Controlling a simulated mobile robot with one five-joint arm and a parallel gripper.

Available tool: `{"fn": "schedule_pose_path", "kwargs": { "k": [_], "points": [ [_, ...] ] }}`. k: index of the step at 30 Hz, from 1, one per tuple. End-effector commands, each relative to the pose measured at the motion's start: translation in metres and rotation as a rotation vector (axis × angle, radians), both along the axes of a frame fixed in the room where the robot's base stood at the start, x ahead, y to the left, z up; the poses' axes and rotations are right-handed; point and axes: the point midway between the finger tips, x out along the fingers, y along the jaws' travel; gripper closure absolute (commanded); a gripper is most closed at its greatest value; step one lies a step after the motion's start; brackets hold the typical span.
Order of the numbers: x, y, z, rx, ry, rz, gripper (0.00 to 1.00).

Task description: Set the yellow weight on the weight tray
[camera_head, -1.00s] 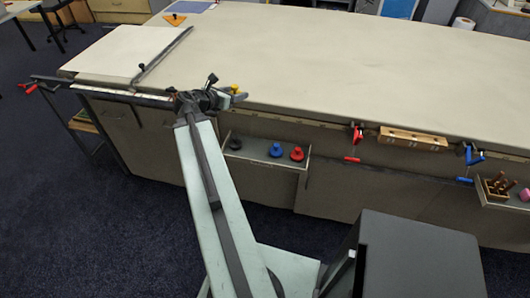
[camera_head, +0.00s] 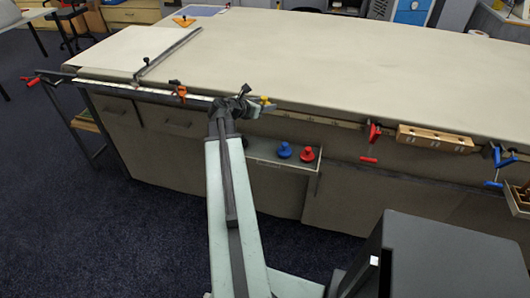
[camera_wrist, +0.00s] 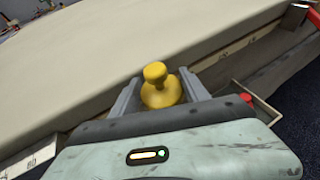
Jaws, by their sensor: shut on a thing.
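The yellow weight (camera_wrist: 160,88) has a round knob on a wider base. It sits between the two fingers of my gripper (camera_wrist: 158,92), which is shut on it. In the head view only a bit of the yellow weight (camera_head: 265,100) shows at the tip of my gripper (camera_head: 263,104), by the table's front edge. The weight tray (camera_head: 317,179) is a shelf on the table's front, below and right of my gripper. A blue weight (camera_head: 284,150) and a red weight (camera_head: 307,155) stand on it. My arm hides the tray's left end.
The cloth table (camera_head: 330,65) is mostly bare, with a long bar (camera_head: 168,54) at its left. An orange clamp (camera_head: 181,91) is on the edge at left.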

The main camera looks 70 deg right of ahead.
Motion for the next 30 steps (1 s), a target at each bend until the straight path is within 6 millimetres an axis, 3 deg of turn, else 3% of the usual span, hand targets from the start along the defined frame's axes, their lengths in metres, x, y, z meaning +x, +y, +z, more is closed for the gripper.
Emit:
{"fn": "schedule_pose_path", "kwargs": {
  "k": [1,15,23,30],
  "points": [
    [0.0,0.0,-0.026,-0.001,0.001,0.0,1.0],
    [-0.001,0.0,-0.14,-0.001,0.001,-0.001,1.0],
    [-0.001,0.0,-0.146,-0.001,0.001,-0.001,1.0],
    [-0.001,0.0,-0.185,-0.001,0.001,-0.002,1.0]
  ]
}}
